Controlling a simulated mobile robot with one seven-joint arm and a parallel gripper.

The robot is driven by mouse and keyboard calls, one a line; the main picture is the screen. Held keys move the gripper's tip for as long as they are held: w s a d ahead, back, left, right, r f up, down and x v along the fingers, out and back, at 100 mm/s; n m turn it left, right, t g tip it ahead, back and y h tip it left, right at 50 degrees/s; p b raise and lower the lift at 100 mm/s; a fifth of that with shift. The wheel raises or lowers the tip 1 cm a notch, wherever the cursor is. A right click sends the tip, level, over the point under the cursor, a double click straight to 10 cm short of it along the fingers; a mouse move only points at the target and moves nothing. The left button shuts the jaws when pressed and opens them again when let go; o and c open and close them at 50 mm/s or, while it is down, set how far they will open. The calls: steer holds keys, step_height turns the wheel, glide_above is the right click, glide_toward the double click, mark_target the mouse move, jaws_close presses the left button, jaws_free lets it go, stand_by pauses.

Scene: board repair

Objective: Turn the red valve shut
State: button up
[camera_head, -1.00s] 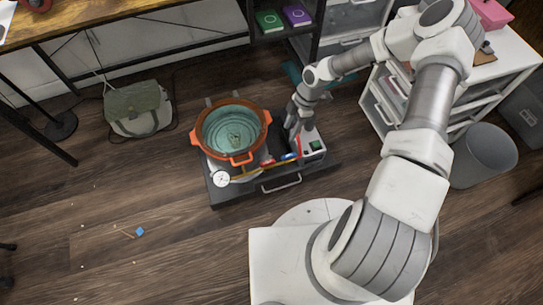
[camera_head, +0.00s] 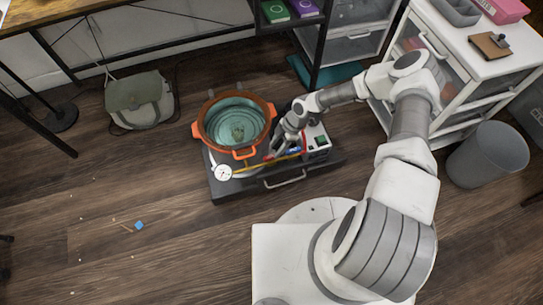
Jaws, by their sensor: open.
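A low dark board unit (camera_head: 236,188) on the floor carries a yellow pipe (camera_head: 278,160) with a round white gauge (camera_head: 222,172) at its left end. Small red and blue parts show on the pipe. The red valve (camera_head: 268,157) appears as a small red patch at the pipe, just right of the orange pot's front handle. My gripper (camera_head: 274,149) is open, tilted down to the left, with its tips close to the red patch. I cannot tell whether they touch it. The gripper partly hides the valve, so its handle angle is unclear.
An orange pot (camera_head: 203,133) with teal contents stands on the unit, close left of my gripper. A white box with a green switch (camera_head: 321,141) stands at right. A bag (camera_head: 140,101) lies at left; a grey bin (camera_head: 487,155) stands right.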

mark_target(270, 157)
steer(key=b+x, duration=0.1)
steer(key=x, duration=0.4)
steer(key=shift+a+f, duration=0.1)
steer(key=shift+f, duration=0.05)
jaws_close()
